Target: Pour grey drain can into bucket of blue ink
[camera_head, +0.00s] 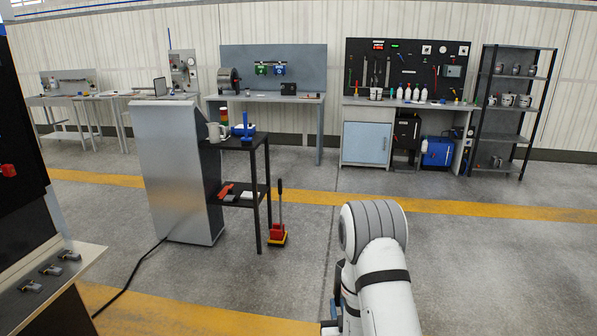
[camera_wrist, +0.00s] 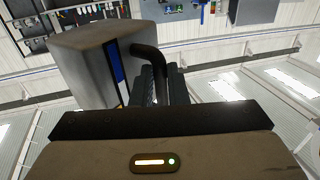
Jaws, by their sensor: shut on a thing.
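In the wrist view a grey can (camera_wrist: 82,60) with a blue stripe and a dark curved handle (camera_wrist: 152,62) is held beyond my gripper (camera_wrist: 165,88). The dark fingers are closed around the handle, and the can looks tilted in this view. Its opening and contents are hidden. In the head view my white arm reaches down at the lower right, and the gripper end is mostly hidden behind it or cut off. Several small buckets (camera_head: 507,100) stand on the dark shelf at the right. I cannot tell which bucket holds blue ink.
A black cart (camera_head: 254,143) with a grey jug (camera_head: 215,131) and a blue item stands beside a tall grey cabinet (camera_head: 178,172). Workbenches (camera_head: 402,103) line the back wall. Open floor lies between.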

